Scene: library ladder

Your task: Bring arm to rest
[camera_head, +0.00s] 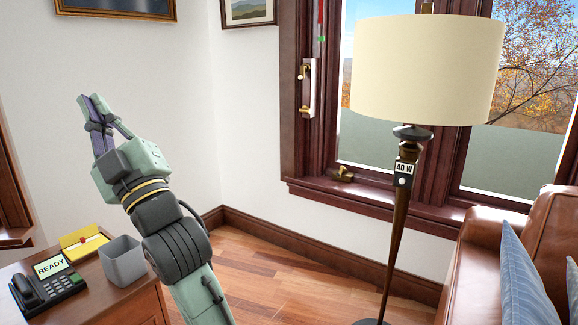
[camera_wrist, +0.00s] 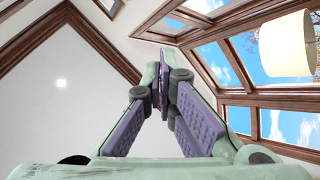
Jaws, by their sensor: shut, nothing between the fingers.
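My gripper (camera_head: 88,98) is raised in the left part of the head view, pointing up and a little left. Its fingers are shut with nothing between them. It stands in front of the white wall, above the level of the desk, and touches nothing that I can see. In the wrist view my gripper (camera_wrist: 163,72) has its purple-padded fingers meeting at the tips, with wall, ceiling and windows beyond.
A wooden desk (camera_head: 125,308) at lower left holds a phone (camera_head: 48,287), a grey bin (camera_head: 122,262) and a yellow card holder (camera_head: 84,242). A floor lamp (camera_head: 425,70) stands by the window, left of a leather sofa (camera_head: 470,262). Wooden floor (camera_head: 262,280) between is clear.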

